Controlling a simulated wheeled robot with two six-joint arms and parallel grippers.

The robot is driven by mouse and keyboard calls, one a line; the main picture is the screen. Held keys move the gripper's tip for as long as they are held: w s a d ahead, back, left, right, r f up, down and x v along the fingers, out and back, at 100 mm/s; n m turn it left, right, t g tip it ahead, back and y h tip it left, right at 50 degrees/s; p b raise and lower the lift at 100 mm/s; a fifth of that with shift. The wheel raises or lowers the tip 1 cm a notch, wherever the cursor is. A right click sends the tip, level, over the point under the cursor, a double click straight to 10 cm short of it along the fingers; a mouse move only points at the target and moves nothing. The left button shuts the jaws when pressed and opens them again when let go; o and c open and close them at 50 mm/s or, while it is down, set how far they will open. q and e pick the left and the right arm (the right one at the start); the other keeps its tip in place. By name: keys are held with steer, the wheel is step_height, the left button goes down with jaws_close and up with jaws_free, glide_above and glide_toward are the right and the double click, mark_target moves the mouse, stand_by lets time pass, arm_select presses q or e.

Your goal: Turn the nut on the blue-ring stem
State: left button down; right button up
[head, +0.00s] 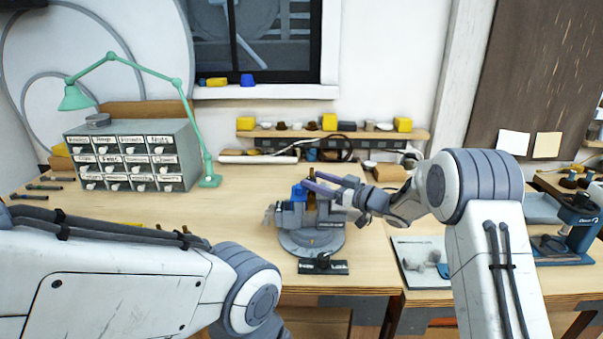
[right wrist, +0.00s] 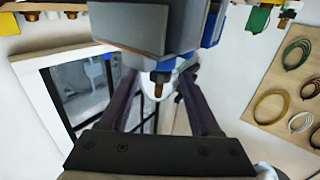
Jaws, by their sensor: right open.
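A grey vise (head: 312,240) stands on a round base on the workbench, with a blue part (head: 299,192) at its top. My right gripper (head: 312,181) is open, its two dark purple fingers reaching left over the vise top. In the right wrist view, a short brass stem (right wrist: 158,90) with a white and blue collar (right wrist: 163,66) shows between the spread fingers (right wrist: 160,80), beside a large grey block (right wrist: 145,28). No finger clearly touches the stem. I cannot make out the nut. My left arm's gripper is out of view.
A drawer cabinet (head: 133,158) and green lamp (head: 212,180) stand at the left. A shelf (head: 375,133) with small parts is behind the vise. A white tray (head: 422,270) and blue machine (head: 580,235) are at the right. The bench between cabinet and vise is mostly clear.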

steer(key=p+x, duration=0.1)
steer(key=x, duration=0.4)
steer(key=shift+w+a, duration=0.1)
steer(key=shift+a, duration=0.05)
jaws_close()
